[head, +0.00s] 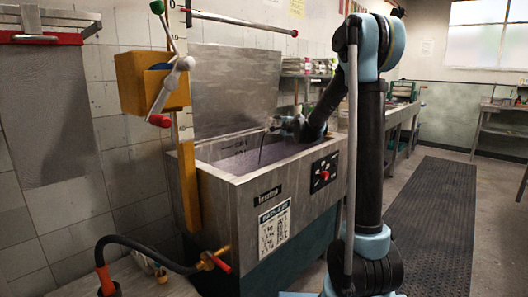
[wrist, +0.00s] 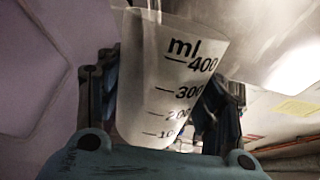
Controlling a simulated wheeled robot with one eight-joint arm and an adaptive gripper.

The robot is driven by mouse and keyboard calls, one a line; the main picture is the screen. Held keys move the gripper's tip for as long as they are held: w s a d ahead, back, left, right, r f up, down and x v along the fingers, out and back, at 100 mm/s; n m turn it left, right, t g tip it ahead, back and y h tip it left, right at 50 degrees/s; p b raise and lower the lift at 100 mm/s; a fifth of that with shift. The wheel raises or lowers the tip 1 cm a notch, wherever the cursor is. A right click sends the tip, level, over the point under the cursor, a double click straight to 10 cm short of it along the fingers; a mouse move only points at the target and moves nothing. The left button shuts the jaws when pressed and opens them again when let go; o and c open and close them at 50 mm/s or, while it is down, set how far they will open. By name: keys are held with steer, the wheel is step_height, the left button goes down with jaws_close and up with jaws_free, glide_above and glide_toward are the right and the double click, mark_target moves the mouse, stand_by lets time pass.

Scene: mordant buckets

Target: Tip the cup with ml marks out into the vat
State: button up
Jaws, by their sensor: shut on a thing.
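The cup with ml marks (wrist: 150,70) is translucent white with dark marks up to 400. In the wrist view it stands between the two dark fingers of my gripper (wrist: 158,100), which are shut on it. In the head view my gripper (head: 281,125) is over the open vat (head: 228,195), a grey metal box with a purplish inside. The cup is not clear there. A thin dark line hangs from the gripper into the vat; I cannot tell whether it is liquid. The cup's contents are hidden.
The vat's raised metal lid (head: 232,90) stands at its back. A yellow post with a box (head: 150,82) and lever rises at its left. A black hose (head: 140,248) runs to a brass tap at the lower left. A dark ribbed mat (head: 435,210) covers open floor on the right.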

steer(key=shift+s+a+r+n+h+p, duration=0.1)
steer(key=shift+a+r+n+h+p, duration=0.3)
steer(key=shift+n, duration=0.4)
stand_by(1.2)
steer(key=shift+d+r, duration=0.1)
